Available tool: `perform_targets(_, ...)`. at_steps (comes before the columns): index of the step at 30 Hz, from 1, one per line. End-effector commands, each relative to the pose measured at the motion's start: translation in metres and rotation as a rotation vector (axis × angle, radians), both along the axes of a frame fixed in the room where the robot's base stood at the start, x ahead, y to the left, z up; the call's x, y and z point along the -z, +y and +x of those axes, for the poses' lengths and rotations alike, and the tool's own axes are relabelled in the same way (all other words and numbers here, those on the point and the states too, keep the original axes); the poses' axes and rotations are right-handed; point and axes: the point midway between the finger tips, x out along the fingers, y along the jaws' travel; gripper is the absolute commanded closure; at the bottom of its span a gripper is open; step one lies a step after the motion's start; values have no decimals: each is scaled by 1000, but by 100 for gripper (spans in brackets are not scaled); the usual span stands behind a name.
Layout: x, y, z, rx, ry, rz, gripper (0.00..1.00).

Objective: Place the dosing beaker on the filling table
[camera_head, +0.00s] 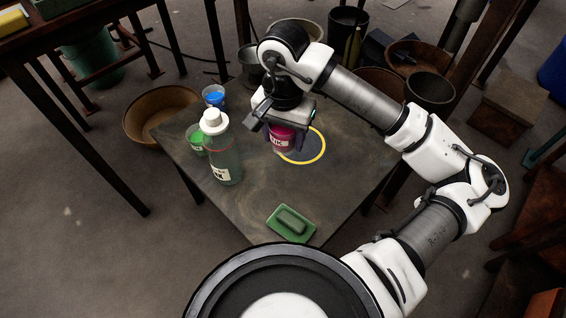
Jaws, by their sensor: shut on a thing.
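My gripper (282,126) points down over the far part of the dark filling table (245,205). It is shut on a beaker with magenta contents and a pale label (280,141), which I take as the dosing beaker. The beaker is upright, and the gripper hides its upper part. It overlaps the left side of a yellow ring with a dark middle (316,150) on the tabletop. I cannot tell whether the beaker's base touches the table.
A green dish with a dark block (291,223) lies near the front corner. Bowls and buckets stand behind.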

Motion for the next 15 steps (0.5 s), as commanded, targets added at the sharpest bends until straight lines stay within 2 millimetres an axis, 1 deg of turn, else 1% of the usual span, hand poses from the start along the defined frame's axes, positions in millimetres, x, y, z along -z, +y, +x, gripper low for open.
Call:
perform_targets(1,17,0,-1,0,4,4,73)
perform_targets(3,35,0,-1,0,3,4,73)
perform_targets(6,56,1,-1,0,2,4,73)
perform_targets(9,69,0,0,0,0,3,73)
perform_targets(13,78,0,0,0,0,1,73)
perform_targets(15,87,0,0,1,1,4,73)
